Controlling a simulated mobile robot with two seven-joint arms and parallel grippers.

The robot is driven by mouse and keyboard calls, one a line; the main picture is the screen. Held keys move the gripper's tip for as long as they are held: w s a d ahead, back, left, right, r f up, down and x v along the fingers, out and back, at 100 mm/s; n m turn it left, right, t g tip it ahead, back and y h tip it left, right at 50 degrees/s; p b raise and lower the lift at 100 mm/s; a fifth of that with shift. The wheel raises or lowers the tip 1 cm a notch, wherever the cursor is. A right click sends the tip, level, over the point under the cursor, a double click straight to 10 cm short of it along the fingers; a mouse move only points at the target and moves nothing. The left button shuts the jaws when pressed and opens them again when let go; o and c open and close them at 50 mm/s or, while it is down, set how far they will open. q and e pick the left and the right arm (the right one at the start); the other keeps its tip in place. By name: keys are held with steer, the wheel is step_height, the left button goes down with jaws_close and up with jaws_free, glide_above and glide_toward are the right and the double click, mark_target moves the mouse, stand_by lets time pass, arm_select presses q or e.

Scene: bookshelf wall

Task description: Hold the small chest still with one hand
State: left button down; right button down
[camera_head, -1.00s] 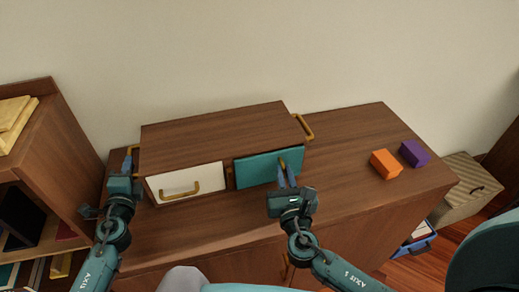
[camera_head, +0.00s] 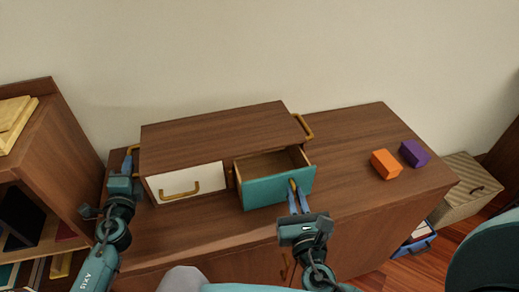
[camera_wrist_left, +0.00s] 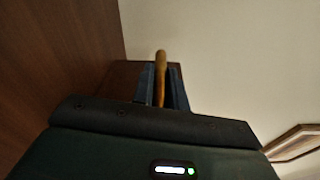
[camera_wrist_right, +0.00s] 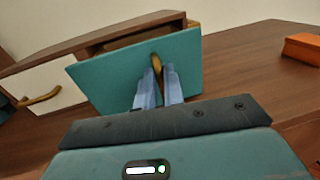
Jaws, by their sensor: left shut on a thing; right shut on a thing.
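The small wooden chest (camera_head: 215,125) sits on the cabinet top, with a white drawer (camera_head: 170,184) at left and a teal drawer (camera_head: 270,191) at right. The white drawer is closed. The teal drawer stands partly open and its inside looks empty. My left gripper (camera_head: 129,165) is at the chest's left side, shut on the brass side handle (camera_wrist_left: 161,75). My right gripper (camera_head: 295,190) is shut on the brass handle of the teal drawer, which also shows in the right wrist view (camera_wrist_right: 156,62). A second brass side handle (camera_head: 305,126) is on the chest's right side.
An orange block (camera_head: 386,164) and a purple block (camera_head: 413,153) lie on the cabinet top (camera_head: 345,165) to the right, which is otherwise clear there. A bookshelf (camera_head: 60,130) stands at left. A patterned box (camera_head: 463,190) is on the right.

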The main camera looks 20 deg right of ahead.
steer(key=shift+s+d, duration=0.2)
steer(key=shift+s, duration=0.6)
steer(key=shift+s+d, duration=0.2)
steer(key=shift+s, duration=0.55)
steer(key=c, duration=1.3)
jaws_free()
steer(key=shift+a, duration=0.15)
steer(key=shift+c, duration=0.2)
step_height(320, 180, up, 10)
